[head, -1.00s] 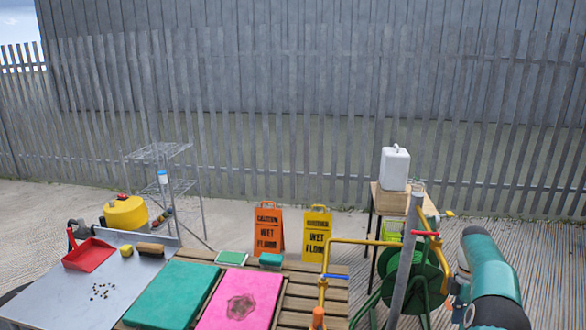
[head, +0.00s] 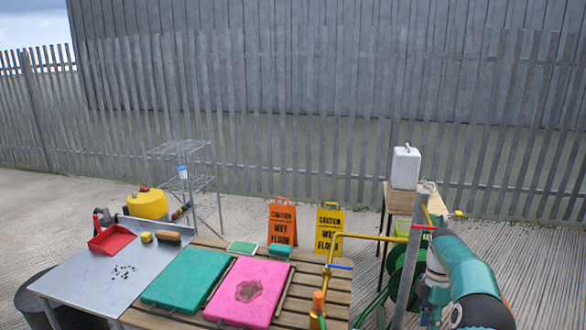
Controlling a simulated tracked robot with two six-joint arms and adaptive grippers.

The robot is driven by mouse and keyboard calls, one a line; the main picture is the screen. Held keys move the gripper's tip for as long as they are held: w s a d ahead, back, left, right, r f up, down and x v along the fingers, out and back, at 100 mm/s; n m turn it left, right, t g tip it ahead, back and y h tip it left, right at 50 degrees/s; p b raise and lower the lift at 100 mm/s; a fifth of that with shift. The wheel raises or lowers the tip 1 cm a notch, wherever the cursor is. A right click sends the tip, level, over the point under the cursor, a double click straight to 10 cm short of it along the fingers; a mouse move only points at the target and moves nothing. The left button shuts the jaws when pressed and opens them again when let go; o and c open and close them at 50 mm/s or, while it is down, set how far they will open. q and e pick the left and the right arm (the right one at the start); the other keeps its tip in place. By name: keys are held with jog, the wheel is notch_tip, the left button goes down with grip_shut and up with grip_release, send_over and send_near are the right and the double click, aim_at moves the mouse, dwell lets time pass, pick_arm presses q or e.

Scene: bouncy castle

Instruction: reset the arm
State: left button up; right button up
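One of my arms, teal and white, stands at the lower right of the head view, beside a grey upright post (head: 410,262) with coloured pipes. Its gripper is not visible. My other arm and its gripper are not in view either. I cannot tell what either gripper holds.
A grey table (head: 90,275) holds a red dustpan (head: 111,239), a yellow sponge (head: 147,237) and a brush (head: 173,237). A slatted wooden table (head: 313,284) carries a green pad (head: 187,278) and a stained pink pad (head: 248,290). Wet-floor signs (head: 282,222) stand behind.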

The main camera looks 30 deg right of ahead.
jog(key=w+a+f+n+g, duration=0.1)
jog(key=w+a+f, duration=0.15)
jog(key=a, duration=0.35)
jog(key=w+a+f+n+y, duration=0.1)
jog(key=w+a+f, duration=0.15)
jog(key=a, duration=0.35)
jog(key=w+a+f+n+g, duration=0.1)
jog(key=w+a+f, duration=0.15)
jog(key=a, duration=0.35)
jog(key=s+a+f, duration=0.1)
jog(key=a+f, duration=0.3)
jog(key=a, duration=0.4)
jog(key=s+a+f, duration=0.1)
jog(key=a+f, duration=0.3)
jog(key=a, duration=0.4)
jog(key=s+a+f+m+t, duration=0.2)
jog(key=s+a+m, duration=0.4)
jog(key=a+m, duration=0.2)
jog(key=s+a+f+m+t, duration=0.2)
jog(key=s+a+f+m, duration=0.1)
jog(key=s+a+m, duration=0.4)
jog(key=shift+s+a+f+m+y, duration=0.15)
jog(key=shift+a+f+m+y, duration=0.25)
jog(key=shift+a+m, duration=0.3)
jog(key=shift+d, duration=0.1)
